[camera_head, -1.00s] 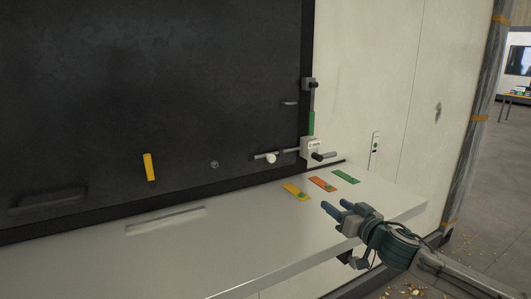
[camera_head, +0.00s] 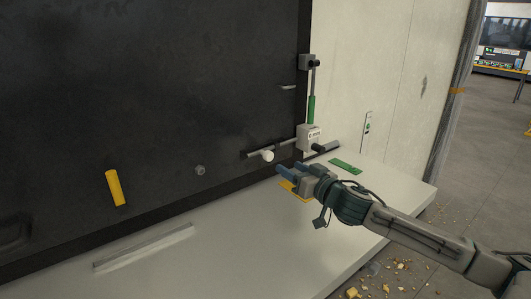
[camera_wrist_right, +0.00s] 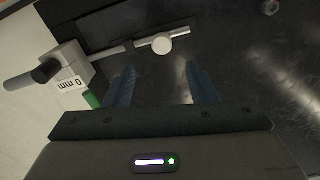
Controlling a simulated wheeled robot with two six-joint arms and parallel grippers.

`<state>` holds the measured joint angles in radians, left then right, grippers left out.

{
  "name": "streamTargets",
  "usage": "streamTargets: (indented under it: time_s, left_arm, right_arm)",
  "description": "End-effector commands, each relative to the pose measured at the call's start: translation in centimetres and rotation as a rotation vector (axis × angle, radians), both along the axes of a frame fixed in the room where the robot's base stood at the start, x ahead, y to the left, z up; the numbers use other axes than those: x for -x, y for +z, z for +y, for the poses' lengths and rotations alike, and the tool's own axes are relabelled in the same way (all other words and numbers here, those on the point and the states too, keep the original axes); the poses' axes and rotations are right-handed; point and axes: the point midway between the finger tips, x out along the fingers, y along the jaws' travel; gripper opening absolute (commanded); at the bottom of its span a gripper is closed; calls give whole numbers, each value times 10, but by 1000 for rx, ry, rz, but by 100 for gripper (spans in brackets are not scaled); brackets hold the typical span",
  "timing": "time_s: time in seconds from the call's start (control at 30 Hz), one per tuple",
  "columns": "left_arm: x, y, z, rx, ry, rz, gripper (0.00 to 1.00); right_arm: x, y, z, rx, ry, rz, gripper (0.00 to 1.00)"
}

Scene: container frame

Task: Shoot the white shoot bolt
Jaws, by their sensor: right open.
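The white shoot bolt is a grey horizontal bar with a round white knob (camera_head: 267,155), low on the dark panel near its right edge. The bar runs toward a white block (camera_head: 309,137). In the right wrist view the knob (camera_wrist_right: 162,44) shows ahead of the fingers, roughly between their lines. My right gripper (camera_head: 284,175) is open and empty, just below and right of the knob and apart from it. Its spread blue fingers (camera_wrist_right: 160,78) show in the right wrist view. My left gripper is not in view.
A black handle (camera_head: 327,147) sticks out from the block, and a green-handled vertical rod (camera_head: 312,108) stands above it. A yellow lever (camera_head: 115,188) is at left. A green card (camera_head: 345,166) lies on the white ledge (camera_head: 230,240); a yellow card (camera_head: 288,186) is partly behind my gripper.

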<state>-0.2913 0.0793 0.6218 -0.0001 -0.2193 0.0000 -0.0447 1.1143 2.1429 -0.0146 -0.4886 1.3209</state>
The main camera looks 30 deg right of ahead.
Motion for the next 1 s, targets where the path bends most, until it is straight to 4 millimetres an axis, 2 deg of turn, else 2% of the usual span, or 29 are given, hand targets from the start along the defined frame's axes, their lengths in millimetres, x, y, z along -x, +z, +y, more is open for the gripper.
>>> streamTargets:
  time_s: [0.03,0.1,0.2,0.33,0.5,0.6,1.0]
  left_arm:
    - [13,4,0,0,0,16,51]
    - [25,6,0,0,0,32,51]
    - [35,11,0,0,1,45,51]
    - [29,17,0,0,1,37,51]
    - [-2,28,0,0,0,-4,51]
    - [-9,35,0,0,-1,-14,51]
    - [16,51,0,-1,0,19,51]
  right_arm:
    - [-3,2,-1,-7,-4,-2,51]
    - [-8,3,0,-8,-4,-2,51]
    - [-15,3,1,-9,-2,-2,51]
    - [-25,4,4,-10,3,-4,51]
    - [-44,4,5,-9,2,-4,51]
    - [-56,4,6,-11,4,-3,51]
    - [-98,2,10,-5,6,-2,51]
